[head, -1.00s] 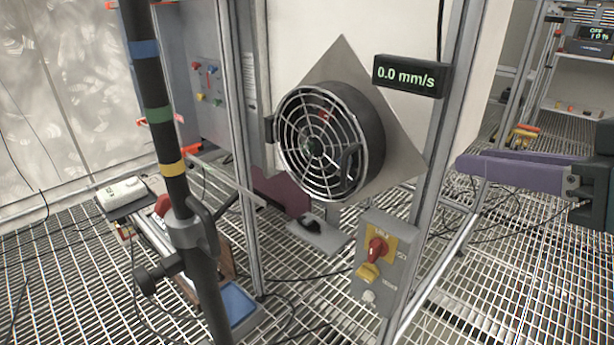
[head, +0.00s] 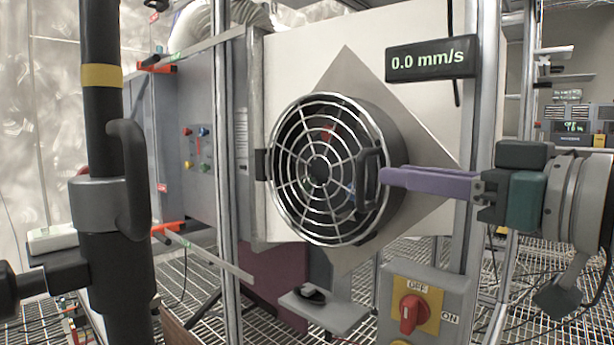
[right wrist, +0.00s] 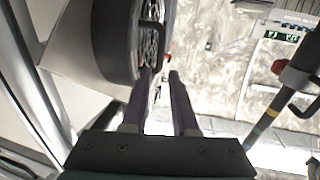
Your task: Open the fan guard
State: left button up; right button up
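The fan guard (head: 292,198) is a round wire grille on the front of a black fan housing (head: 392,150). It sits closed against the housing, with a hinge-like black block (head: 260,164) at its left edge. A black loop handle (head: 369,178) is on its right side, and the handle also shows in the right wrist view (right wrist: 153,30). My right gripper (head: 384,176) has purple fingers with their tips at the handle. In the right wrist view the fingers (right wrist: 161,76) are apart; whether they touch the handle is unclear. My left gripper is not in view.
A black pole (head: 100,140) with a clamp stands at left. A switch box (head: 430,285) with a red knob at OFF is below. Metal uprights (head: 229,180) flank the fan.

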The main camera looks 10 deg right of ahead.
aim_at(364, 170)
jog(key=x, duration=0.7)
jog(key=shift+w+a+b, duration=0.1)
jog(key=shift+w+b, duration=0.2)
jog(key=shift+c, duration=0.3)
grip_shut()
dwell(0.8)
